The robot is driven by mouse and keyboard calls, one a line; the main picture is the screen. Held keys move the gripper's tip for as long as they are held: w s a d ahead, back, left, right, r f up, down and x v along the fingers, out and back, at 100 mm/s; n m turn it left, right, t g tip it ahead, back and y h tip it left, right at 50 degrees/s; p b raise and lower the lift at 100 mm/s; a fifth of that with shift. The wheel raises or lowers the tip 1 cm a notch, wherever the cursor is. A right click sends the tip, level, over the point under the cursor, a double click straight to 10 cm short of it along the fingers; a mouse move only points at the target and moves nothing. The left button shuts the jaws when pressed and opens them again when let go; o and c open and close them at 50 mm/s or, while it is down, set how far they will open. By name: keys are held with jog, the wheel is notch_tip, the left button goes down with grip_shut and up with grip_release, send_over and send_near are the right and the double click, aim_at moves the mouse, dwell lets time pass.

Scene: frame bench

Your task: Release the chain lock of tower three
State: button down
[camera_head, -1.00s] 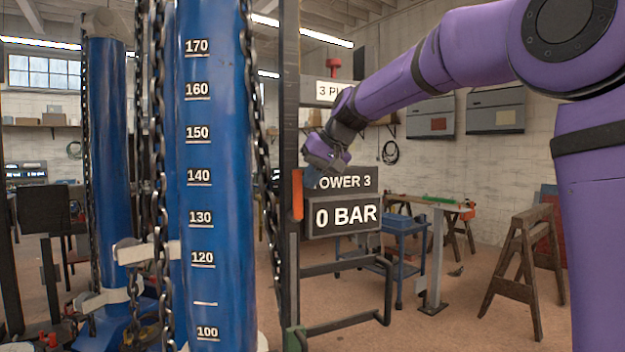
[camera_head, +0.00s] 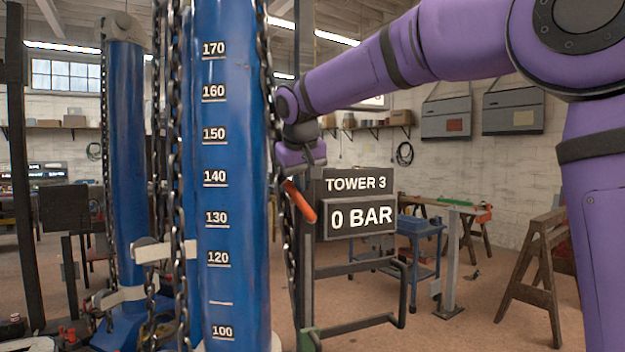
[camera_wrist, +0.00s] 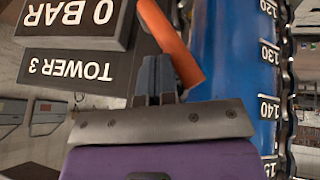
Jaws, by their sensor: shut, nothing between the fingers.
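The tower three sign (camera_head: 356,184) reads "TOWER 3", with a "0 BAR" display (camera_head: 361,217) under it. An orange lever (camera_head: 300,202) sits just left of the sign, tilted with its upper end to the left; it also shows in the wrist view (camera_wrist: 171,42). The blue tower (camera_head: 232,275) with a number scale stands left of it, with a chain (camera_head: 270,95) along its right side. My gripper (camera_head: 291,178) is at the lever's upper end. In the wrist view my shut fingers (camera_wrist: 157,72) are right against or beside the lever; I cannot tell if they touch.
A dark bent-tube frame (camera_head: 365,268) sticks out below the display. A second blue column (camera_head: 126,180) with chains stands at the left. A blue cart (camera_head: 415,228), a workbench and a sawhorse (camera_head: 535,265) stand further back. The floor between is open.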

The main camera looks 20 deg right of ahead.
jog(key=shift+s+a+f+n+h, duration=0.1)
jog(key=shift+a+f+n+h, duration=0.15)
jog(key=shift+a+h, duration=0.35)
jog(key=shift+s+a+f+n+h, duration=0.15)
jog(key=shift+a+f+h, duration=0.1)
jog(key=shift+a+h, duration=0.3)
jog(key=shift+w+a+f, duration=0.1)
jog(key=shift+a+f, duration=0.1)
jog(key=shift+f, duration=0.05)
jog(key=shift+a+f, duration=0.1)
jog(key=shift+f, duration=0.05)
notch_tip(320, 180, up, 11)
send_over(290, 192)
jog(key=s+a, duration=0.2)
jog(key=s, duration=0.4)
jog(key=shift+d, duration=0.2)
